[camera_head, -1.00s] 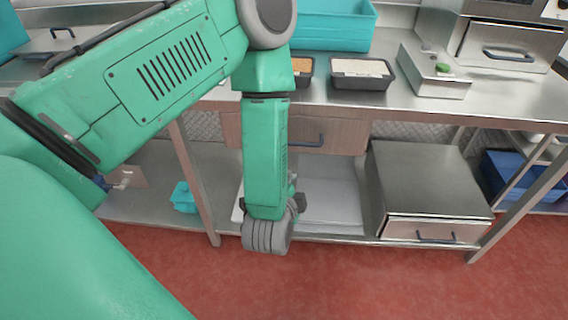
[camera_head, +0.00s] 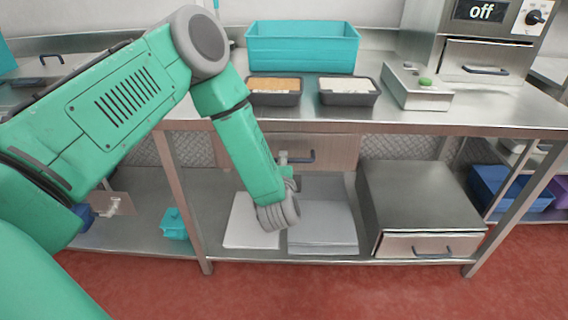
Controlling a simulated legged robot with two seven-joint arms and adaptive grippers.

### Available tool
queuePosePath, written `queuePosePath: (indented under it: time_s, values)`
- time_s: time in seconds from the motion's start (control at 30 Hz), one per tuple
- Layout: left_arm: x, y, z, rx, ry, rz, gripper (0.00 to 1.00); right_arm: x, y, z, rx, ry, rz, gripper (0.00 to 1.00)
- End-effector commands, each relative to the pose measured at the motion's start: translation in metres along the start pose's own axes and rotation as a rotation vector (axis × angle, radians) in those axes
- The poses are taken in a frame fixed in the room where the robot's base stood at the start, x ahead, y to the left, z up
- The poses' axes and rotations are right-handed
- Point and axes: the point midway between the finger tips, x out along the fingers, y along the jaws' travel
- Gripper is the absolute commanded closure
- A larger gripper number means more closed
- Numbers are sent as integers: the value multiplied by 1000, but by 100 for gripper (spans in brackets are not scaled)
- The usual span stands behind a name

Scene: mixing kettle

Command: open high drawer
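A drawer with a plain brownish front (camera_head: 335,150) sits under the metal tabletop and looks closed. Its dark blue-grey handle (camera_head: 300,157) shows just right of my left forearm. My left gripper (camera_head: 286,160) is mostly hidden behind my green forearm and grey wrist. Only a small grey part shows, close to the handle's left end. I cannot tell whether it touches the handle or whether its fingers are open. My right gripper is not in view.
A metal box with a drawer (camera_head: 415,245) stands on the lower shelf beside stacked white sheets (camera_head: 322,228). A machine with another handled drawer (camera_head: 487,62) stands on the tabletop. Two dark trays (camera_head: 347,97) and a turquoise bin (camera_head: 303,47) are also there. Red floor is clear in front.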

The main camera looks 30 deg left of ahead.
Motion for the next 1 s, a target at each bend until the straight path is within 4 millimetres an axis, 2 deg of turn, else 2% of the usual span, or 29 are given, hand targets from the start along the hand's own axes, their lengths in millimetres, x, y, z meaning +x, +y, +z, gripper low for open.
queuePosePath:
  time_s: [0.03, 0.2, 0.5, 0.53, 0.6, 0.63, 1.0]
  values:
    - [7, 1, 0, -2, -2, -1, 67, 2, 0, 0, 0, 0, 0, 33]
    - [20, 1, 0, -1, -1, 0, 67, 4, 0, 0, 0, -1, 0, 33]
    - [22, 0, 0, 0, 1, 1, 67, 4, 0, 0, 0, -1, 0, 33]
    - [22, 0, 0, 0, 1, 1, 71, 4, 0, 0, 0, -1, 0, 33]
    - [22, 0, 0, 0, 1, 1, 96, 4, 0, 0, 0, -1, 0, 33]
    - [22, 0, 0, 0, 1, 1, 100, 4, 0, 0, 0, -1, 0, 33]
    - [16, 2, -1, 3, 4, 5, 100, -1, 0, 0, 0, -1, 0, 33]
